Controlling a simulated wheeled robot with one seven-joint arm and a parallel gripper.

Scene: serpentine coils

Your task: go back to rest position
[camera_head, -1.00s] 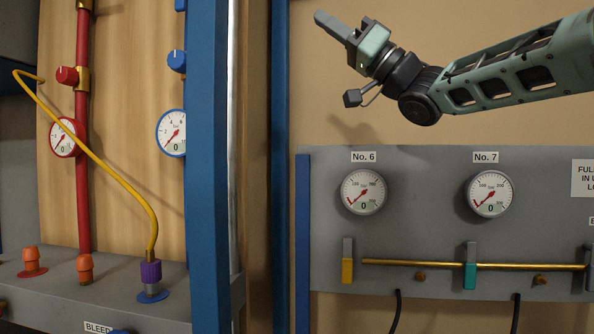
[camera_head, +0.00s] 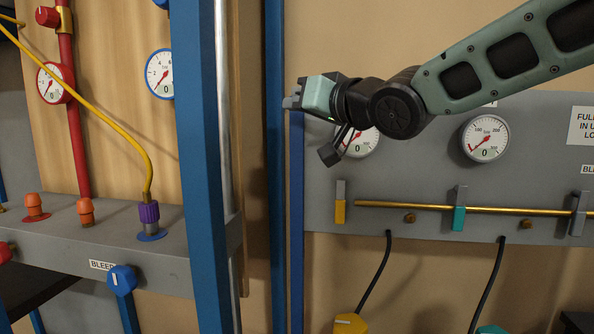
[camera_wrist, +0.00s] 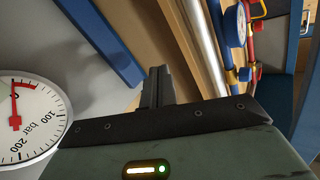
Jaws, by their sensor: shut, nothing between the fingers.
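My gripper (camera_head: 291,102) is at the upper middle of the head view, pointing left. It is shut and empty, in front of the blue posts and the left edge of the grey gauge panel (camera_head: 400,185). My wrist partly covers the left gauge (camera_head: 360,143) on that panel. In the wrist view my closed fingers (camera_wrist: 155,88) point up past the dark gripper edge, with nothing between them.
Close beside my gripper stand blue posts (camera_head: 276,190) and a wide blue upright (camera_head: 200,170). A second gauge (camera_head: 484,138) and a brass rod (camera_head: 400,205) with coloured levers are on the panel. Left are a red pipe (camera_head: 75,130), a yellow hose (camera_head: 100,115) and a purple fitting (camera_head: 149,213).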

